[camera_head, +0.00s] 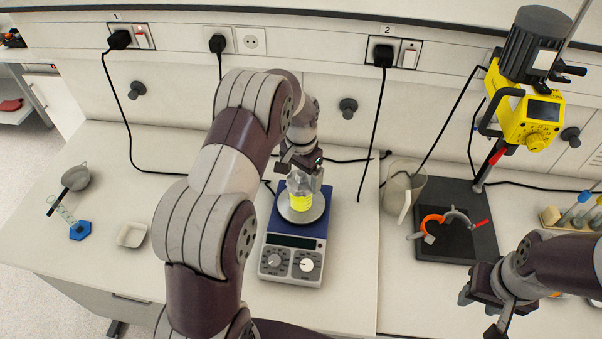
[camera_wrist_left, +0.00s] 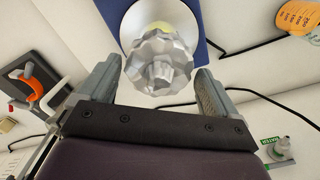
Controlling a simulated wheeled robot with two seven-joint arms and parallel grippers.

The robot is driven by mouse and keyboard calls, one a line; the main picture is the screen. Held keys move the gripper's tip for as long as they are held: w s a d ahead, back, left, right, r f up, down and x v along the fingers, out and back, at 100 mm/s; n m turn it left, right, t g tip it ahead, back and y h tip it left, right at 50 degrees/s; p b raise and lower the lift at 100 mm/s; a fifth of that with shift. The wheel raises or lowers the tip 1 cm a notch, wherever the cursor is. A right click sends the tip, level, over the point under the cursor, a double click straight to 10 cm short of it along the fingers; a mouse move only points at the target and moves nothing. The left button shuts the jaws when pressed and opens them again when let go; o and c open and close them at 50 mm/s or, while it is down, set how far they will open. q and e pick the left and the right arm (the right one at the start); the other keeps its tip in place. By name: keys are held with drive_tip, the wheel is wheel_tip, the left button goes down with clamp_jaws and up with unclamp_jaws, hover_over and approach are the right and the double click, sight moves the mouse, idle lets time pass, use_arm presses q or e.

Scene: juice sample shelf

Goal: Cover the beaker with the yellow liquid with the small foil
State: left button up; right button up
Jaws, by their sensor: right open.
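The beaker with yellow liquid (camera_head: 299,202) stands upright on the round plate of the blue-and-grey hotplate (camera_head: 291,263). The crinkled silver foil (camera_wrist_left: 158,62) is at the beaker's top, with a little yellow showing past its edge in the left wrist view (camera_wrist_left: 160,27). My left gripper (camera_head: 301,168) is just above the beaker. In its wrist view the fingers (camera_wrist_left: 157,85) are wide apart on either side of the foil, with gaps, so it looks open. My right gripper (camera_head: 484,304) is open and empty at the lower right, over the bench.
A yellow overhead stirrer (camera_head: 530,115) stands on a black base (camera_head: 470,245) at right, with an orange-and-grey clamp (camera_head: 437,222) on it. A white dish (camera_head: 132,235), a blue hexagonal base (camera_head: 80,230) and a strainer (camera_head: 75,177) lie at left.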

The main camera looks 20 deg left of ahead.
sight(301, 173)
use_arm(q)
drive_tip(key=shift+s+r, duration=0.15)
drive_tip(key=shift+r, duration=0.2)
wheel_tip(301, 173, up, 5)
drive_tip(key=shift+f+b, duration=0.1)
drive_tip(key=shift+b, duration=1.05)
wheel_tip(301, 173, up, 7)
drive_tip(key=p, duration=0.5)
drive_tip(key=s+d+f+n+b, duration=0.1)
drive_tip(key=s+d+f+b, duration=0.2)
drive_tip(key=s+f+b, duration=0.4)
drive_tip(key=s+d+f+n+t+b, duration=0.1)
drive_tip(key=s+d+f+n+b, duration=0.1)
drive_tip(key=s+f+b, duration=0.5)
drive_tip(key=s+d, duration=0.1)
drive_tip(key=s, duration=0.5)
drive_tip(key=shift+s, duration=0.35)
